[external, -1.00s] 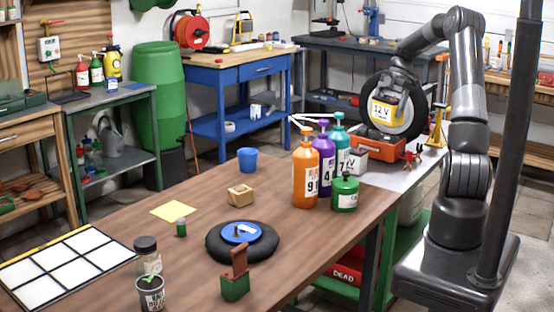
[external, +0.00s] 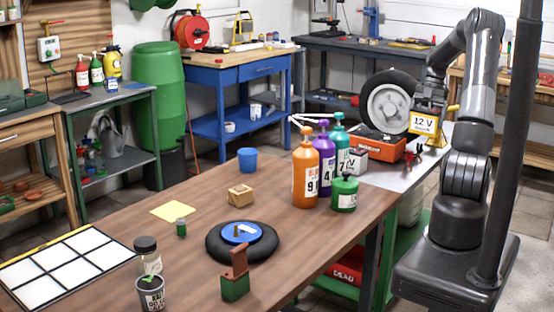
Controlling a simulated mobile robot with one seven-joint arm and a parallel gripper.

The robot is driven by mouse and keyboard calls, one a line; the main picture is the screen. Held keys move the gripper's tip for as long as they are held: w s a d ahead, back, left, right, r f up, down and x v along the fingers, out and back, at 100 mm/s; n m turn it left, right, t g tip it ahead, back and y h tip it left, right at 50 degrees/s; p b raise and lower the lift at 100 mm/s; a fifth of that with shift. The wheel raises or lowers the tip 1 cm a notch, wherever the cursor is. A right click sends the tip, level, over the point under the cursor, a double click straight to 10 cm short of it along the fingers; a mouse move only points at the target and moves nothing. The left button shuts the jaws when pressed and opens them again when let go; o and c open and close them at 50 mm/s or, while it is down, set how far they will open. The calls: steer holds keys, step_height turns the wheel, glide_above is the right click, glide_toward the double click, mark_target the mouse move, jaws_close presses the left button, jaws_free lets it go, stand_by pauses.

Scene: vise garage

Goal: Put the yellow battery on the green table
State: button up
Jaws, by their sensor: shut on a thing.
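The yellow battery (external: 425,122), with a white 12 V label, hangs upright from my gripper (external: 431,100) at the right. My gripper is shut on its top; the fingertips are hard to make out. The battery is beside the wheel's right edge, in front of the arm's far links, and appears raised above the steel-topped bench. A table with green legs and a grey top (external: 124,97) stands at the left, far from my gripper. A second green frame (external: 380,270) shows under the bench at the right.
A wheel (external: 388,105) stands by an orange toolbox (external: 380,147) near the battery. A red clamp (external: 411,157) lies below. Tall pump bottles (external: 306,170) crowd the wooden table's right end. A blue table (external: 240,75) stands behind.

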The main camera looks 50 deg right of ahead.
step_height(320, 180, down, 9)
steer(key=shift+w+a+f, duration=0.5)
steer(key=shift+w+f, duration=1.35)
steer(key=shift+w, duration=0.05)
steer(key=shift+w+a+f, duration=0.5)
steer(key=shift+w+f, duration=1.3)
steer(key=shift+w, duration=0.1)
steer(key=shift+w+a+f, duration=0.5)
steer(key=shift+w+f, duration=1.35)
steer(key=shift+w, duration=0.05)
steer(key=shift+f, duration=0.1)
steer(key=o, duration=1.4)
